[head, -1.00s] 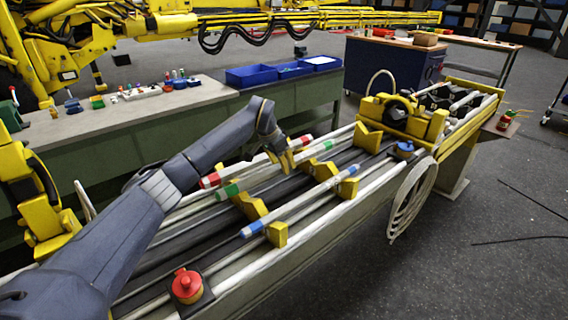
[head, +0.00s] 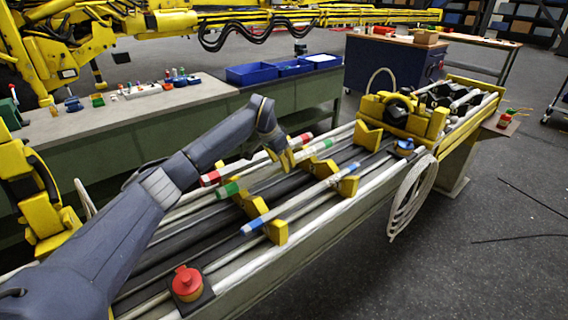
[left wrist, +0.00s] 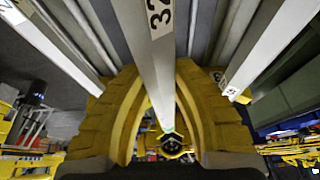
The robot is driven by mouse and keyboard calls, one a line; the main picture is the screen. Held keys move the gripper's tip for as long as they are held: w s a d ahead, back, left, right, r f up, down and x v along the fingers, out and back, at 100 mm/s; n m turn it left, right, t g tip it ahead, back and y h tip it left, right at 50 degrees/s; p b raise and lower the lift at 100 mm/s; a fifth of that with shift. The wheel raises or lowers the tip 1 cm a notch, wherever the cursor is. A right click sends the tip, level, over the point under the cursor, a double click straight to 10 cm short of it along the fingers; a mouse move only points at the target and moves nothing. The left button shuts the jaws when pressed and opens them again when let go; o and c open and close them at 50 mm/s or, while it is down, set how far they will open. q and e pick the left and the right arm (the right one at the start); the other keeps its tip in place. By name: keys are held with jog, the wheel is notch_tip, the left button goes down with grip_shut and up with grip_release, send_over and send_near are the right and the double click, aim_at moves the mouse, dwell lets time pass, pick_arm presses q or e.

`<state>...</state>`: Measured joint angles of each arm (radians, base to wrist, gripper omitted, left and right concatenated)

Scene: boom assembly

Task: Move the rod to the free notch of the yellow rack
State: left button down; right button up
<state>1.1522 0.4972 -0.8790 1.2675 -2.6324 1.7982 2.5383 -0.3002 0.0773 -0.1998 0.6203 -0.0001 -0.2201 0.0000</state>
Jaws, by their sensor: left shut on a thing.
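My left gripper (head: 287,160) is shut on the green-banded rod (head: 229,189), around its middle part. In the left wrist view the held rod (left wrist: 155,60), marked 32, runs between the two yellow fingers (left wrist: 165,125). The rod lies between a red-banded rod (head: 209,178) and a blue-banded rod (head: 254,226). The yellow rack (head: 250,206) has notched blocks under the rods, with more blocks farther along (head: 347,186). I cannot tell whether the held rod touches its notch; my fingers hide part of it. My right gripper is not in view.
A red knob (head: 186,282) stands on the bench's near end and a blue-capped part (head: 403,147) toward its far end. A yellow clamp unit (head: 400,115) stands beyond the rods. A coiled hose (head: 408,195) hangs on the right side. Open floor lies to the right.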

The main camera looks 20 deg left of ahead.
pick_arm(q)
jog(key=shift+f, duration=1.55)
